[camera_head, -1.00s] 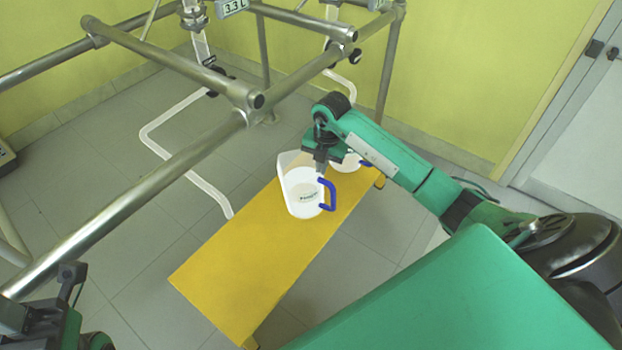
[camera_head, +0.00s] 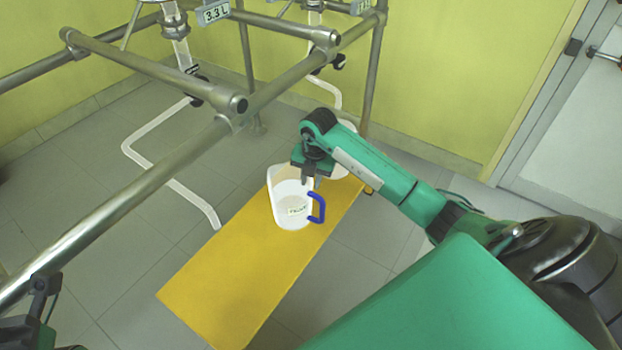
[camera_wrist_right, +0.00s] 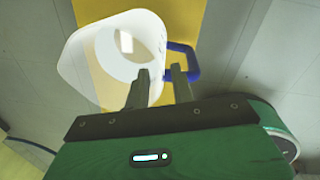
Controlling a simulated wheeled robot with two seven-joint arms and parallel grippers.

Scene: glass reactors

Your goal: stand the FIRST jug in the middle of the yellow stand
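A translucent white jug (camera_head: 290,205) with a blue handle and a small label stands on the yellow stand (camera_head: 225,275), towards its far half. The label is too small to read clearly. My right gripper (camera_head: 312,182) is at the jug's rim on the handle side. In the right wrist view the two fingers (camera_wrist_right: 161,70) are apart, with the jug wall showing between them and the right finger over the handle loop (camera_wrist_right: 185,60). Whether they touch the jug is unclear. My left gripper (camera_head: 42,285) is partly in view at the lower left edge.
A second white jug (camera_head: 347,130) is partly hidden behind my right arm at the stand's far end. A metal pipe frame (camera_head: 150,185) with glass reactor parts crosses the left and back. A bent white tube (camera_head: 165,175) hangs near the stand. The stand's near half is bare.

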